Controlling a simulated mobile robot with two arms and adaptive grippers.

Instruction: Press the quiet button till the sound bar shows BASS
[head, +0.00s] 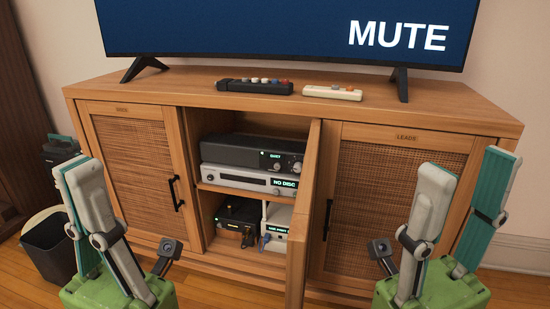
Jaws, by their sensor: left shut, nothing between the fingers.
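A dark box (250,155) sits on the upper shelf of the cabinet's open middle bay. Small light text on its front seems to read QUIET (275,156), with round knobs or buttons near it, partly cut off by the open door. Whether this box is the sound bar, I cannot tell; I see no BASS text. My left gripper (74,166) is shut and empty, upright at the lower left, in front of the cabinet's left side. My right gripper (470,160) is open and empty, its fingers spread in front of the cabinet's right side.
A silver player (235,180) showing NO DISC sits under the dark box. The open middle door (310,220) juts forward. The TV (250,28) reads MUTE. A dark remote (255,88) and a pale remote (332,93) lie on the cabinet top (190,92). A bin (50,250) stands left.

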